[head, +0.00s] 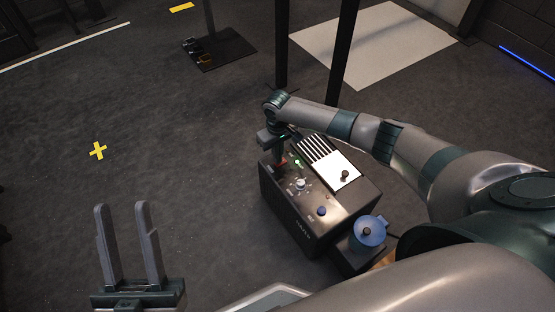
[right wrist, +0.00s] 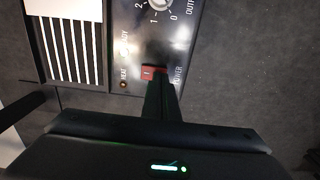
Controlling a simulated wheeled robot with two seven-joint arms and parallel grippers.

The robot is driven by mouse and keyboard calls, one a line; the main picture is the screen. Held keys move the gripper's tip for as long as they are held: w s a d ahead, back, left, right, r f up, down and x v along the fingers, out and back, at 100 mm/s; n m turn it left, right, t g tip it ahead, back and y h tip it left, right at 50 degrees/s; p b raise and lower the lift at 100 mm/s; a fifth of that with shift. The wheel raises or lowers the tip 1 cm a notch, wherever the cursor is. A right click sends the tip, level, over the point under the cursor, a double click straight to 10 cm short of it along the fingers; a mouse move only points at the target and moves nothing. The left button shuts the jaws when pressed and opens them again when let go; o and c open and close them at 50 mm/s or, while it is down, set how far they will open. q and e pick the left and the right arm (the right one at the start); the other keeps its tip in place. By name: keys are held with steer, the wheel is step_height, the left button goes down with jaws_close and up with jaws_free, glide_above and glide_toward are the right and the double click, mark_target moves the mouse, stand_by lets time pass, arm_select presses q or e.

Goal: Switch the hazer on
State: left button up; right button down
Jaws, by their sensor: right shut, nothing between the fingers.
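The hazer (head: 290,205) is a black box on the floor in the middle of the head view, with a sloping control panel and a slotted white plate. Its red power switch (right wrist: 151,71) shows in the right wrist view, beside the word POWER and partly covered by my fingers. My right gripper (head: 281,163) is shut and empty, its tips (right wrist: 157,76) at the switch. I cannot tell whether they press it. A small orange light (right wrist: 123,85) glows by the HEAT label. My left gripper (head: 122,206) is open and empty, away from the hazer.
The panel has a white output dial (head: 300,184) and a blue button (head: 322,211). A blue domed piece (head: 370,230) stands at the hazer's right. Dark posts (head: 342,45) rise behind. The floor left of the hazer is clear around a yellow cross (head: 98,151).

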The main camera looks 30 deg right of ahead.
steer(key=shift+f, duration=0.45)
arm_select(q)
steer(key=shift+a+r+t, duration=0.25)
steer(key=shift+r+t, duration=0.15)
steer(key=shift+r, duration=0.1)
arm_select(e)
steer(key=shift+f, duration=0.1)
arm_select(q)
steer(key=shift+s+d+f+g, duration=0.1)
steer(key=shift+d+f+g, duration=0.35)
steer(key=shift+f, duration=0.3)
steer(key=shift+a+r, duration=0.15)
steer(key=shift+r+p, duration=0.45)
steer(key=shift+p, duration=0.2)
arm_select(e)
steer(key=shift+w+d, duration=0.1)
steer(key=shift+d, duration=0.6)
